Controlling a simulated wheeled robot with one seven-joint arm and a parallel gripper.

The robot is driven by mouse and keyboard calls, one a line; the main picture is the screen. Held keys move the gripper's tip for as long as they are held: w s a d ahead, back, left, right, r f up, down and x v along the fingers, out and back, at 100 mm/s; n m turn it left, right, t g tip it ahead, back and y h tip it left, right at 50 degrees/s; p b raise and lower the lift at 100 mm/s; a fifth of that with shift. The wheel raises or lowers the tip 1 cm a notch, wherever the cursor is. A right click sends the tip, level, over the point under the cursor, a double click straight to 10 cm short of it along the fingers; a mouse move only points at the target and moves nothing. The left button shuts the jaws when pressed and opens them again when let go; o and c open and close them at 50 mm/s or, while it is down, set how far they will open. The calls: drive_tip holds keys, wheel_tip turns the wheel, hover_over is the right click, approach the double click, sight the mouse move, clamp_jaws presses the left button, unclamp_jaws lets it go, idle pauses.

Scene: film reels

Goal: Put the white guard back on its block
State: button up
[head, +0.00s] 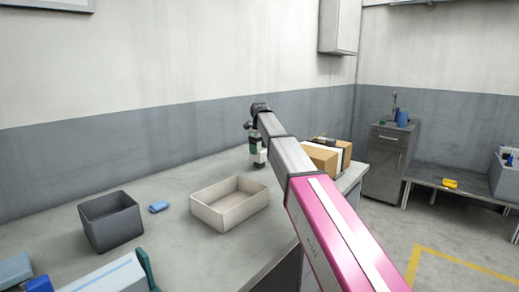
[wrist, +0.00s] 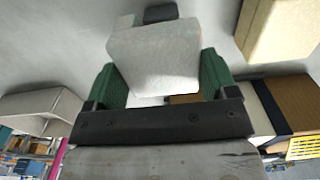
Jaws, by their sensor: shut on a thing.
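My gripper (wrist: 160,90) is shut on the white guard (wrist: 153,48), with a green finger on each side of it. In the head view my gripper (head: 257,148) is low over the back of the grey table, past the beige tray, and a small pale part of the guard (head: 261,165) shows beneath it. A small dark piece (wrist: 161,13) shows just beyond the guard's far edge in the wrist view; I cannot tell whether it is the block or whether the two touch.
The empty beige tray (head: 228,222) stands in front of my gripper. Cardboard boxes (head: 320,158) stand right of it, partly behind my arm. A dark grey bin (head: 112,231) and a small blue item (head: 158,207) are at left. A cream block (wrist: 277,30) is at upper right in the wrist view.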

sight(259, 149)
drive_tip(key=shift+f, duration=0.6)
drive_tip(key=o, duration=0.8)
drive_tip(key=shift+o, duration=0.2)
drive_tip(key=shift+r, duration=0.1)
wheel_tip(259, 149, up, 13)
